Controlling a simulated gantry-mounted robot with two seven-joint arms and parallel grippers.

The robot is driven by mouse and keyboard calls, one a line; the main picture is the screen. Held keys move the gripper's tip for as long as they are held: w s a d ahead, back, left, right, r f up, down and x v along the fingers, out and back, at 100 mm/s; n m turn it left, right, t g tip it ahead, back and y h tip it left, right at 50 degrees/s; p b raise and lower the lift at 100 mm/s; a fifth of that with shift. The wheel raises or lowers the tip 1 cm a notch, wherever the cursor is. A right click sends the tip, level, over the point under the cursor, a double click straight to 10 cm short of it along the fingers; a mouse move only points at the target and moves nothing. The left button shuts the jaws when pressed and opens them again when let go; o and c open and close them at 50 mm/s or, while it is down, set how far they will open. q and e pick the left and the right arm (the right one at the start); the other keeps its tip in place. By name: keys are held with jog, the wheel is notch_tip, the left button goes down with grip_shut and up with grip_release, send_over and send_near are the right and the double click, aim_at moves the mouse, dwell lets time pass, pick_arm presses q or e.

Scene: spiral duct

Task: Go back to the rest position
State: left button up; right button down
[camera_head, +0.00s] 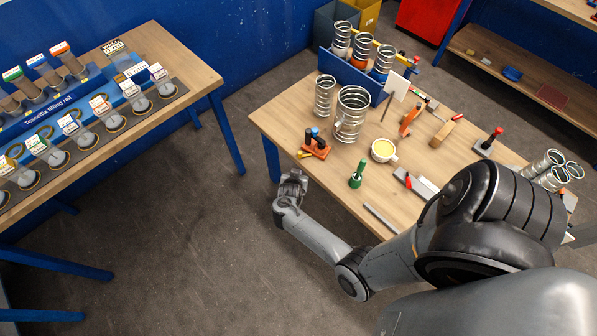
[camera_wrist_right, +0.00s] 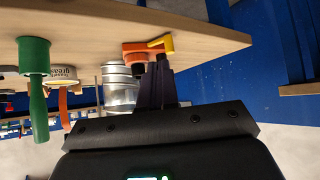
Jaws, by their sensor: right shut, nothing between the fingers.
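My right gripper (camera_head: 291,183) is at the near left edge of the workbench (camera_head: 262,118) in the head view. Its arm comes in from the right. In the right wrist view, which is upside down, its dark fingers (camera_wrist_right: 157,86) are together with nothing between them. They point toward an orange clamp-like tool (camera_wrist_right: 143,50), which also shows on the bench in the head view (camera_head: 316,150); the picture does not show clearly how far apart they are. My left gripper is not in view.
Open floor (camera_head: 190,240) lies between the tables.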

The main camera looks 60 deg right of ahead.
jog(key=shift+a+r, duration=0.15)
jog(key=shift+r, duration=0.05)
dwell(0.4)
